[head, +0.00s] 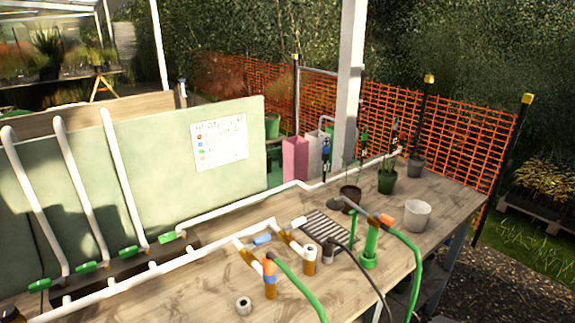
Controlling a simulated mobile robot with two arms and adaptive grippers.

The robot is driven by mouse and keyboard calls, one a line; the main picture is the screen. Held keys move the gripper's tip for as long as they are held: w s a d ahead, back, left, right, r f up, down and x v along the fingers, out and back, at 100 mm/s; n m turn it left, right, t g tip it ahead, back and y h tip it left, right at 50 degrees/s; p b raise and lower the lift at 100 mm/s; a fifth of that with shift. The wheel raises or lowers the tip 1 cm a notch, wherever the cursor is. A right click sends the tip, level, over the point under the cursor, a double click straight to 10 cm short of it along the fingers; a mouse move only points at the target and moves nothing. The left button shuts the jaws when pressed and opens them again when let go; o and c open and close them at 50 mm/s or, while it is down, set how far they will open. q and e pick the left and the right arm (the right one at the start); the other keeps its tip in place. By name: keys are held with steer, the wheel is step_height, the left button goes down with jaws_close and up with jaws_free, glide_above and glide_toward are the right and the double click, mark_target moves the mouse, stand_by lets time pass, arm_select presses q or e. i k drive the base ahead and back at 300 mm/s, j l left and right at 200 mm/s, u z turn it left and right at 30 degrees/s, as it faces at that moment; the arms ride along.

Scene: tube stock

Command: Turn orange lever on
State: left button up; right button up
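A small orange piece (387,219) sits at the end of a green hose, above the upright green tube on the right of the wooden table. Another orange piece (269,267) sits at the top of a brown upright tube with a blue band, near the table's middle front. A second green hose runs from there to the lower right. I cannot tell which orange piece is the lever, or whether it is on or off. Neither of my grippers shows in the head view.
White pipes (150,280) with green fittings (86,267) run along the table's left. A blue fitting (262,239), brown tube (310,262), green tube (370,246), black grate (325,230), white pot (417,215) and plant pots (387,182) crowd the middle and right. Bare wood shows at the front.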

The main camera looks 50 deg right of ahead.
mark_target(389, 222)
steer(key=j+z, duration=0.15)
steer(key=z, duration=3)
steer(key=l, duration=0.1)
